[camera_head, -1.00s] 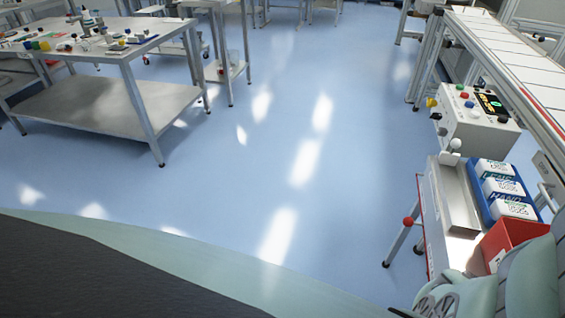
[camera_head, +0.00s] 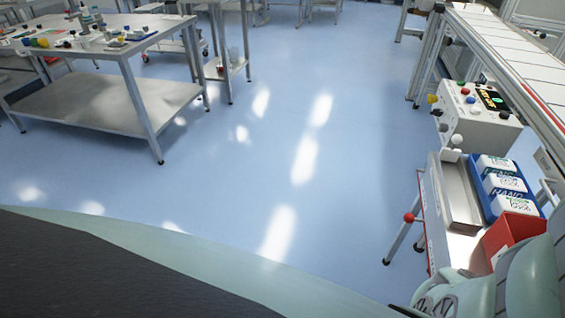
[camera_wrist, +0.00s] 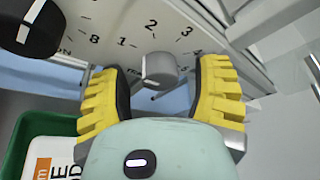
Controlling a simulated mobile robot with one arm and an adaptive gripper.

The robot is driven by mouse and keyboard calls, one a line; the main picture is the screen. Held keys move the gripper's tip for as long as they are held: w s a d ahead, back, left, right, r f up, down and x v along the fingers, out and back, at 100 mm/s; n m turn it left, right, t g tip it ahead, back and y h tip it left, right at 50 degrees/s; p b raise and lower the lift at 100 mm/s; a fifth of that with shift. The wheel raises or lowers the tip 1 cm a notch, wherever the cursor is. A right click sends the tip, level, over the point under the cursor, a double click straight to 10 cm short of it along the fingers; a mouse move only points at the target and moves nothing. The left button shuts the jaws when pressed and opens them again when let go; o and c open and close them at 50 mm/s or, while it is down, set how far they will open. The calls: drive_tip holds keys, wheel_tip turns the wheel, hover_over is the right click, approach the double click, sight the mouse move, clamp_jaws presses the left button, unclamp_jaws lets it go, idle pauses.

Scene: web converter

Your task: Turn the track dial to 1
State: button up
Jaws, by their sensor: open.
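In the wrist view, a grey knob (camera_wrist: 158,70) with a white pointer line sits on a pale panel (camera_wrist: 110,15). The numbers 1, 2 and 3 are printed above it, and an 8 stands further left. The pointer line runs roughly upright on the knob's left side; I cannot tell exactly which number it marks. My gripper (camera_wrist: 157,85) is open, with one yellow finger on each side of the grey knob. There are visible gaps between fingers and knob. A larger black knob (camera_wrist: 38,30) with a white line is at the upper left, partly cut off.
A green crate (camera_wrist: 15,150) with a white pack is at the wrist view's lower left. In the head view, a control box (camera_head: 478,130) stands beside a conveyor (camera_head: 510,45), above a blue tray (camera_head: 497,205) and red bin (camera_head: 503,240). The middle floor is clear.

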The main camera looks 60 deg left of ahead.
drive_tip(key=shift+a, duration=0.1)
drive_tip(key=v, duration=1.2)
drive_tip(key=shift+r, duration=0.15)
drive_tip(key=shift+w, duration=0.1)
idle(0.5)
